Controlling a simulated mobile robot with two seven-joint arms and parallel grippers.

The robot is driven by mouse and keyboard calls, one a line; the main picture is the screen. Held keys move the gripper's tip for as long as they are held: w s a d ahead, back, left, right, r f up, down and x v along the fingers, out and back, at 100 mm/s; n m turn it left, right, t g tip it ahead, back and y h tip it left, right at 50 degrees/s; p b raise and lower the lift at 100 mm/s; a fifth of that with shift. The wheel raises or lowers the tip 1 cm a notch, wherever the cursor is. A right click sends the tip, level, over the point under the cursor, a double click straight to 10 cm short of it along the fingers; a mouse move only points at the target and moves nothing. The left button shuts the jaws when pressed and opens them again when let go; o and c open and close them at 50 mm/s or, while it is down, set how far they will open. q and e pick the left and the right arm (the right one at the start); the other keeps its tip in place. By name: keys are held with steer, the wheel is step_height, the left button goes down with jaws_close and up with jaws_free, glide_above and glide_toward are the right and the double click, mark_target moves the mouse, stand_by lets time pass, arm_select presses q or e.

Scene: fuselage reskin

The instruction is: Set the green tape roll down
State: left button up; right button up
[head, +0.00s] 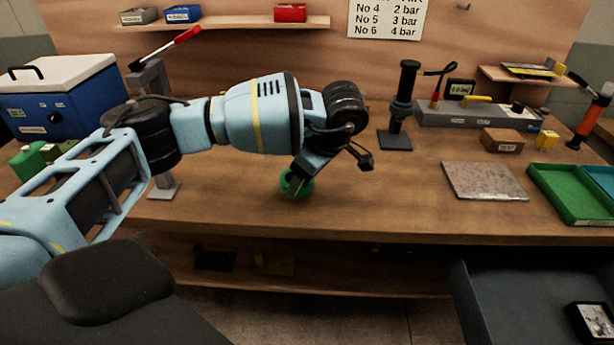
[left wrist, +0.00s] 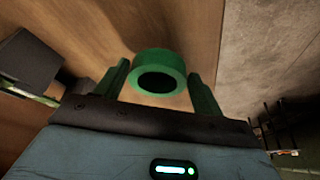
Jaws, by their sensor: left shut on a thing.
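The green tape roll (head: 306,187) is at the middle of the workbench, near its front edge, in the head view. My left gripper (head: 297,184) reaches down over it and is shut on it, hiding part of the ring. I cannot tell whether the roll touches the wood. In the left wrist view the roll (left wrist: 160,58) shows its dark round hole, between the two fingers of my left gripper (left wrist: 161,88). My right gripper is not in view.
The workbench (head: 360,215) is clear around the roll. A black stand (head: 395,138) is behind to the right. A flat grey plate (head: 484,181) and a green tray (head: 570,205) lie farther right. A blue cooler box (head: 70,103) stands at left. An open drawer (head: 500,300) is below right.

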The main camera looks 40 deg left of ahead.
arm_select(q)
steer(key=s+d+r, duration=0.1)
steer(key=s+d, duration=0.5)
steer(key=s, duration=0.6)
steer(key=shift+d+r+p, duration=0.25)
steer(key=shift+d+p, duration=0.05)
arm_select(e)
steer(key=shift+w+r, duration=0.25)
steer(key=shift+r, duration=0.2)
arm_select(q)
steer(key=shift+s, duration=0.1)
steer(key=s+d+f+m+t+h+p, duration=0.2)
steer(key=s+f+m+p, duration=0.1)
steer(key=m, duration=0.6)
steer(key=s+d+f+m+t+h+p, duration=0.1)
steer(key=s+f+m+t+h+p, duration=0.1)
steer(key=s+f+m, duration=0.3)
step_height(320, 180, down, 4)
steer(key=m+p, duration=0.1)
steer(key=m, duration=0.3)
steer(key=shift+s+d+r+t, duration=0.25)
steer(key=shift+s+d+t, duration=0.1)
steer(key=shift+t, duration=0.05)
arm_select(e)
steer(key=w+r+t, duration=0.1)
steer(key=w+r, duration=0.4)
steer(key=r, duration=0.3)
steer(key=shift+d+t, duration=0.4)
